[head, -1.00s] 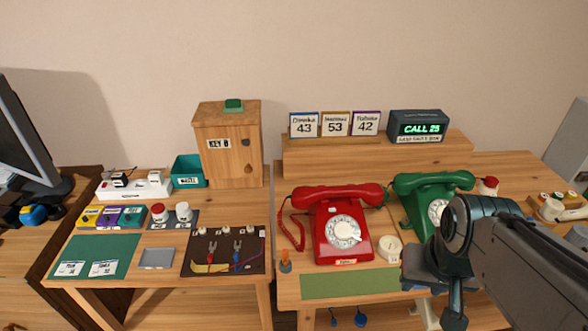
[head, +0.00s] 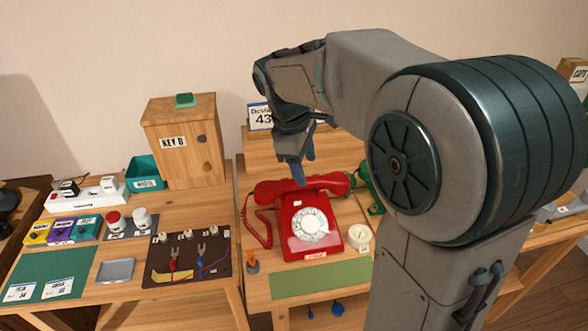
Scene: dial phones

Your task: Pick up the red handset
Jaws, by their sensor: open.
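The red handset (head: 272,189) lies across the cradle of the red dial phone (head: 311,228) on the middle table, its coiled cord hanging at the left. My gripper (head: 303,170) is open and points down just above the handset's middle, with nothing between its fingers. I cannot tell whether a fingertip touches the handset. The green phone (head: 370,190) is mostly hidden behind my arm.
A round cream object (head: 360,237) stands close at the red phone's right. An orange peg (head: 252,262) is at its front left. A green mat (head: 320,279) lies clear in front. A wooden key box (head: 184,140) stands at the back left.

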